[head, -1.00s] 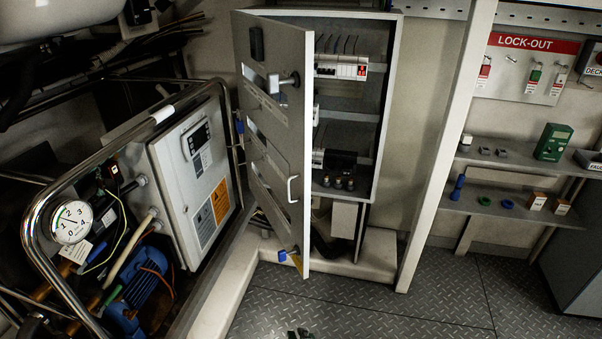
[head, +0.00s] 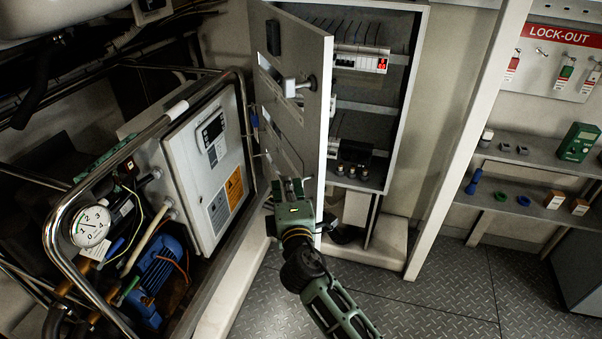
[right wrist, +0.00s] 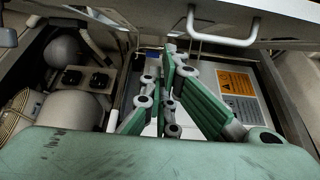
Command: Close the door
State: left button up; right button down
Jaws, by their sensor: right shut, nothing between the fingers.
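The grey cabinet door (head: 298,106) stands open on the left of its cabinet (head: 408,100), with breakers and wiring showing inside. Its handle with a light grip (head: 292,87) is on the upper part of the door. My right gripper (head: 291,186) is at the lower part of the door, in front of its outer face, with fingers shut and empty; whether it touches the door I cannot tell. In the right wrist view the fingers (right wrist: 165,95) are close together, and a white pull handle (right wrist: 222,40) shows above them. My left gripper is not in view.
A chiller frame with a bent steel tube (head: 52,222), a gauge (head: 90,226) and a control box (head: 212,165) stands at the left. Shelves (head: 540,205) with small items are at the right. The checkered floor (head: 430,290) is clear.

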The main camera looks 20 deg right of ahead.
jog(key=d, duration=0.1)
jog(key=w+d+p, duration=0.1)
jog(key=d, duration=0.1)
jog(key=d+p, duration=0.1)
jog(key=shift+w+d, duration=0.15)
jog(key=shift+w, duration=0.25)
